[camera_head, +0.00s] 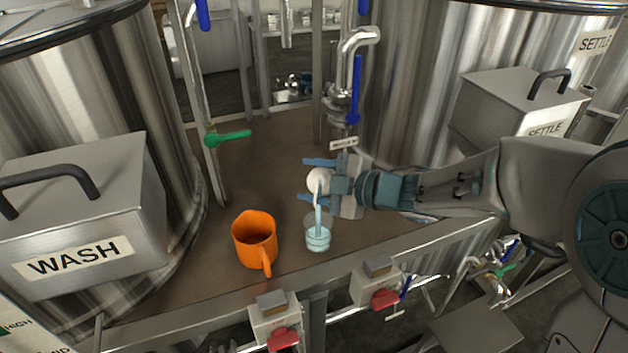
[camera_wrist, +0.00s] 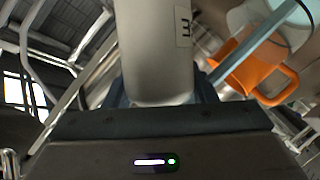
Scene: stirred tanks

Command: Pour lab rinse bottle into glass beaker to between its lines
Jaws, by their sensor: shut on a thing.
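The white lab rinse bottle (camera_head: 318,180) is held in my gripper (camera_head: 319,181), whose blue fingers are shut around it. The bottle is tilted, and a pale blue stream (camera_head: 318,210) runs down from it. The glass beaker (camera_head: 317,237) stands upright on the brown bench, just below and in front of my gripper. Light blue liquid shows in it; its lines are too small to read against the level. In the wrist view the bottle's pale body (camera_wrist: 155,50) fills the middle between the fingers, and the blue stream (camera_wrist: 255,45) crosses at upper right.
An orange jug (camera_head: 254,238) stands on the bench just left of the beaker. The WASH tank box (camera_head: 80,215) is at left and the SETTLE box (camera_head: 520,105) at right. A green-handled valve (camera_head: 228,136) and pipes rise behind. The brown bench (camera_head: 265,165) behind the jug is clear.

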